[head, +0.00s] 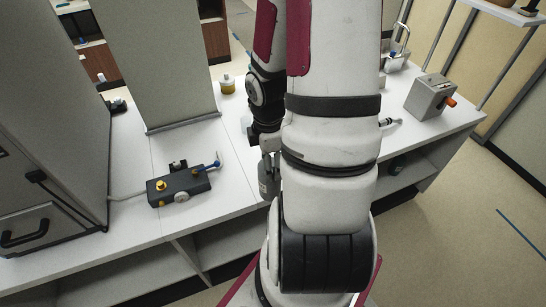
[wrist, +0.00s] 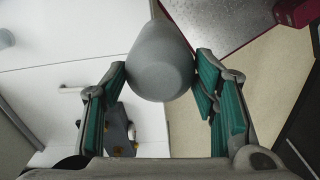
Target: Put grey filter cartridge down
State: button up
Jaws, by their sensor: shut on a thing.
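The grey filter cartridge (wrist: 160,62) is between the two green-padded fingers of my gripper (wrist: 160,85) in the wrist view. The gripper is shut on it, and its rounded end faces the camera. In the head view the cartridge (head: 267,180) hangs below my wrist, close to the front edge of the white counter (head: 232,187). My arm hides part of the cartridge and most of the gripper there. I cannot tell its exact height above the counter.
A dark block (head: 178,187) with brass knobs and a blue lever sits on the counter to the left. A grey box with an orange knob (head: 430,97) is at the right. Bare counter lies between the block and my arm.

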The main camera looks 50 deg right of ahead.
jog(key=w+d+f, duration=0.5)
jog(key=w+d, duration=0.6)
jog(key=shift+d, duration=0.15)
jog(key=shift+f, duration=0.1)
jog(key=o, duration=1.3)
jog(key=shift+o, duration=0.2)
